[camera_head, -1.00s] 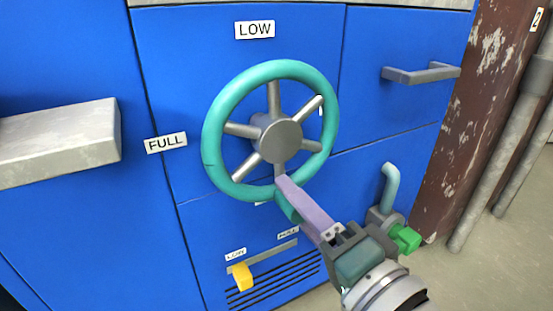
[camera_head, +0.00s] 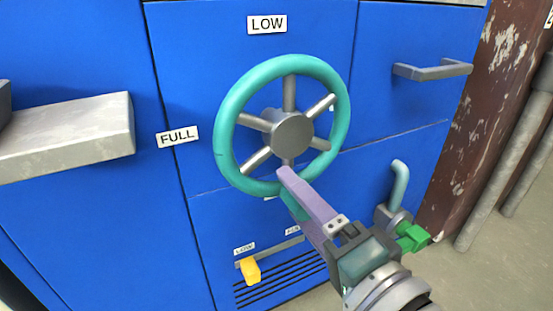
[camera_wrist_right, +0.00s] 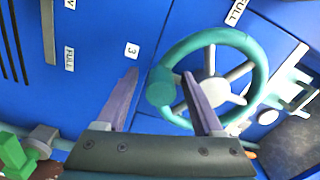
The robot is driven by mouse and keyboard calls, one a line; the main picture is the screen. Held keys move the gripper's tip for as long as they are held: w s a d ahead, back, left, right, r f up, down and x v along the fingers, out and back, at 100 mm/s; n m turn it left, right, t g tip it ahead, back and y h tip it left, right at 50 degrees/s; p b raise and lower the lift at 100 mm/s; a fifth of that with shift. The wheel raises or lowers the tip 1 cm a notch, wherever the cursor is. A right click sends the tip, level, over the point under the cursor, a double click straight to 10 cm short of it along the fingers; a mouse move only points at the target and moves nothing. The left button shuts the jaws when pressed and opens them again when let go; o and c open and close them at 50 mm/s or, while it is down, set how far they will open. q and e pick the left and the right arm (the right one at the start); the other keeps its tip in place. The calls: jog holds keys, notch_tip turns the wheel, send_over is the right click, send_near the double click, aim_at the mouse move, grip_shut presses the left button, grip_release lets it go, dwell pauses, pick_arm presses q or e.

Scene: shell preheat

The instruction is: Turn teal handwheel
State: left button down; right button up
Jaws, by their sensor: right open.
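The teal handwheel (camera_head: 222,130) stands upright on the front of a blue cabinet, with grey spokes and a grey hub (camera_head: 292,132). My right gripper (camera_head: 284,180) reaches to the wheel's bottom rim from the lower right. Its purple fingers are open. In the right wrist view, my right gripper (camera_wrist_right: 160,73) has its fingers either side of a teal knob (camera_wrist_right: 160,88) on the wheel's rim (camera_wrist_right: 255,60). A gap shows between the knob and the left finger; contact with the right one is unclear. My left gripper is out of view.
Labels LOW (camera_head: 267,24) and FULL (camera_head: 178,136) sit around the wheel. A grey ledge (camera_head: 70,125) juts out at left. A grey handle (camera_head: 433,70) is at upper right. A yellow slider (camera_head: 250,271) and a green-handled valve (camera_head: 413,238) lie low, either side of my right arm.

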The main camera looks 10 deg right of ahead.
jog(key=shift+d+r, duration=0.1)
jog(key=shift+d, duration=0.05)
jog(key=shift+s+d, duration=0.1)
jog(key=shift+s, duration=0.1)
jog(key=p+v, duration=0.3)
jog(key=v, duration=0.6)
jog(key=shift+s+p, duration=0.2)
jog(key=shift+p, duration=0.15)
